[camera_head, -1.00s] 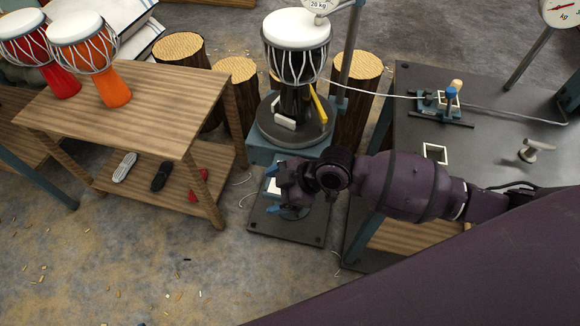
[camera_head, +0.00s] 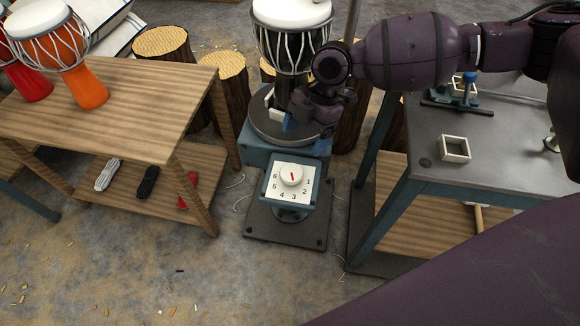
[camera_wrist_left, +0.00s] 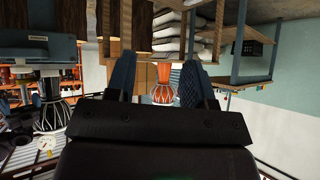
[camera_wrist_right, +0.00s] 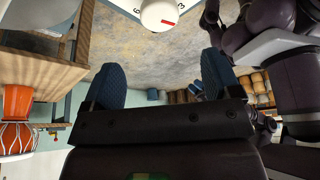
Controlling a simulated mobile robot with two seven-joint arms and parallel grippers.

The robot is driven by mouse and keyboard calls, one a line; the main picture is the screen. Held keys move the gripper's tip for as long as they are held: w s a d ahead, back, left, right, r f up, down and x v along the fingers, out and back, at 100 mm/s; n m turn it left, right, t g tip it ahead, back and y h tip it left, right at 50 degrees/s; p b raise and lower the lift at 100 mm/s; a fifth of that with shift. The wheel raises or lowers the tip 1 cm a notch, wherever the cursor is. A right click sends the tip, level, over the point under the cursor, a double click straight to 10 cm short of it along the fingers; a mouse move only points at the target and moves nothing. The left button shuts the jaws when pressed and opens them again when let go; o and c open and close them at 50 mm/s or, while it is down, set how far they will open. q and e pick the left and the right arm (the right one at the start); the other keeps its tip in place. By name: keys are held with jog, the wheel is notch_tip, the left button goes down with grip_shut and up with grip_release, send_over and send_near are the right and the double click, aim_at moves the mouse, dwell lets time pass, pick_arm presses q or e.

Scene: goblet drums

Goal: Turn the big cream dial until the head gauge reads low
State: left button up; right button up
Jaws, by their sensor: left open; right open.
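The big cream dial (camera_head: 291,174) sits on a white panel with numbers 1 to 6, at the front of the blue drum stand. It carries a short red mark. My right gripper (camera_head: 305,134) is open and empty, above and behind the dial, apart from it. In the right wrist view the dial (camera_wrist_right: 158,14) shows at the top edge, beyond the open fingers (camera_wrist_right: 162,78). A round white gauge (camera_wrist_left: 45,143) shows small in the left wrist view; its reading is too small to tell. My left gripper (camera_wrist_left: 157,80) is open and empty, out of the head view.
A white-topped drum (camera_head: 291,45) stands on the stand's turntable. A wooden table (camera_head: 125,105) with orange and red drums is at left. A grey worktable (camera_head: 430,185) with a small white square frame (camera_head: 454,149) is at right. Several log stools stand behind.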

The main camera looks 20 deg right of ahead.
aim_at(292, 172)
jog(key=b+x, duration=0.2)
jog(key=x, duration=0.7)
jog(key=shift+d, duration=0.1)
jog(key=shift+x, duration=0.75)
pick_arm(q)
jog(key=shift+w+d+f+m, duration=0.2)
jog(key=shift+w+d+m, duration=0.05)
jog(key=shift+w+m, duration=0.1)
pick_arm(e)
jog(key=c, duration=0.9)
pick_arm(q)
jog(key=shift+s, duration=0.1)
jog(key=shift+r, duration=0.15)
